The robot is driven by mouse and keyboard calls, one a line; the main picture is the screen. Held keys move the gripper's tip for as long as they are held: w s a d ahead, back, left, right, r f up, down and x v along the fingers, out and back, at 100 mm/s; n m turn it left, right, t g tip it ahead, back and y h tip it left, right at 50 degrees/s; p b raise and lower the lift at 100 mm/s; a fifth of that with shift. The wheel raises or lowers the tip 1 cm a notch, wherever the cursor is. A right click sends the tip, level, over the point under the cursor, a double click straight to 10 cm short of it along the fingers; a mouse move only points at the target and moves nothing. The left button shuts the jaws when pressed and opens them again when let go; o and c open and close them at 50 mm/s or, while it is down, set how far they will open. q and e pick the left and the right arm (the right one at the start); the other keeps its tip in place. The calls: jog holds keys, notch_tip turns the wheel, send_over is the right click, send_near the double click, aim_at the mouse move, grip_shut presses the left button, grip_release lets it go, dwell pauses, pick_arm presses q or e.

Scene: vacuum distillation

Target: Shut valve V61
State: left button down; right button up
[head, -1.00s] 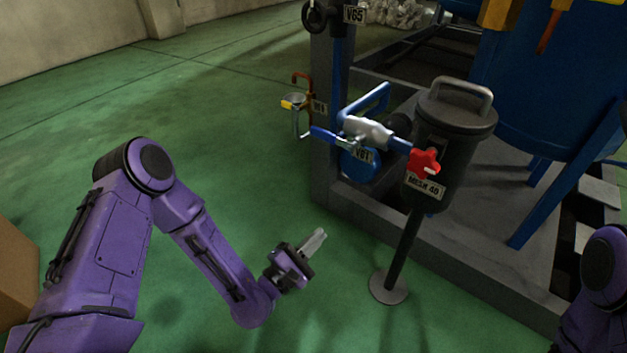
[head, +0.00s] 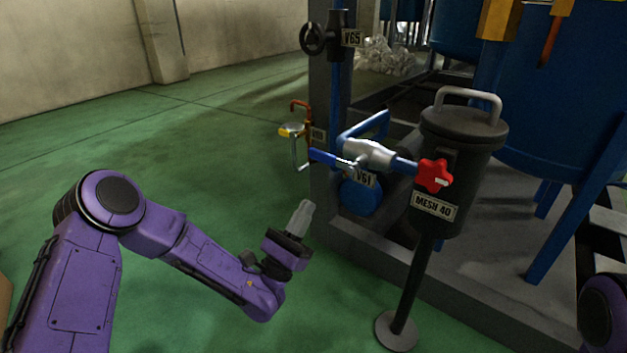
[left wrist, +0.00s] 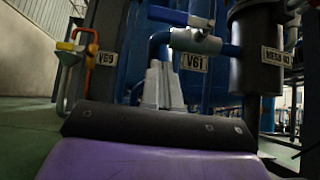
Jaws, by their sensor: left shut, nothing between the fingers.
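Valve V61 is a silver valve body (head: 369,153) on a blue pipe, with a blue lever handle (head: 327,158) pointing left and a V61 tag (head: 364,179) below it. In the left wrist view the blue lever (left wrist: 168,15) and the V61 tag (left wrist: 194,62) show above and beyond my fingers. My left gripper (head: 303,211) is shut and empty, below and left of the lever and apart from it, fingers pointing up. Its fingers also show in the left wrist view (left wrist: 162,82). My right gripper is out of view; only part of my right arm shows at the lower right.
A dark strainer canister (head: 459,160) tagged MESH 40 stands right of the valve, with a red star knob (head: 434,176). Valve V65 (head: 315,38) is above. Green floor at left is clear.

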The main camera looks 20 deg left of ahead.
aim_at(331, 160)
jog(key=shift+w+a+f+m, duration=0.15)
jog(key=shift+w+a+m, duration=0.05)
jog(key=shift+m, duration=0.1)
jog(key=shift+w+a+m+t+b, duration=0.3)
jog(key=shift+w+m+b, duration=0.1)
jog(key=shift+b, duration=0.25)
pick_arm(q)
jog(key=w+d+r, duration=0.1)
jog(key=w+r, duration=0.2)
jog(key=r, duration=0.4)
jog(key=shift+r, duration=0.1)
